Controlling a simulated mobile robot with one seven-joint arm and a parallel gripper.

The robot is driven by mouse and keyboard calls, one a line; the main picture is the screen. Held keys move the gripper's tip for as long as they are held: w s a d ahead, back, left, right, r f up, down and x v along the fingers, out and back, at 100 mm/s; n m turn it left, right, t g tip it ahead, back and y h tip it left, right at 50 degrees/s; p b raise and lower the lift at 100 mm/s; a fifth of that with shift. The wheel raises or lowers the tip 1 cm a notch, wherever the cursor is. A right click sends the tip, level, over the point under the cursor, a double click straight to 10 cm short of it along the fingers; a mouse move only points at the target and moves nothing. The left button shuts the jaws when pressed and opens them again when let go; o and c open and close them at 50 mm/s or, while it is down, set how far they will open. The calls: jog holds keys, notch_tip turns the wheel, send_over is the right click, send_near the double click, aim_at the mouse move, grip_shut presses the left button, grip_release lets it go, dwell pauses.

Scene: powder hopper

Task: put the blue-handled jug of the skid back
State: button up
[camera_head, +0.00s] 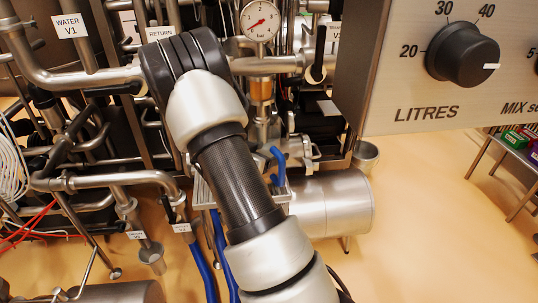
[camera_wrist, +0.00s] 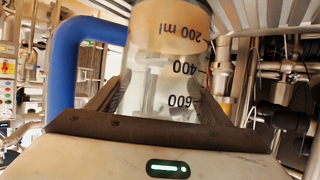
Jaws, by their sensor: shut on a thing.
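In the wrist view the clear jug (camera_wrist: 150,88) stands between my fingers, with black marks for 200 ml, 400 and 600. An amber band (camera_wrist: 165,22) shows at its 200 ml end, at the top of the picture. Its thick blue handle (camera_wrist: 63,80) is on the left. My gripper (camera_wrist: 160,103) is shut on the jug's body, one dark finger on each side. In the head view my arm hides the gripper and most of the jug; a blue curved piece (camera_head: 278,160) beside the arm looks like the handle. I cannot tell whether the jug touches a support.
A slatted metal rack (camera_head: 203,192) shows behind my arm, close to the blue piece. Pipes, a pressure gauge (camera_head: 260,21) and a steel cylinder (camera_head: 335,202) crowd around. Blue hoses (camera_head: 203,270) hang below. The grey LITRES panel (camera_head: 400,75) is at upper right. Floor at lower right is clear.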

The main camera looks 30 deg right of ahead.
jog(key=shift+r, duration=0.1)
jog(key=o, duration=1.4)
jog(key=shift+o, duration=0.2)
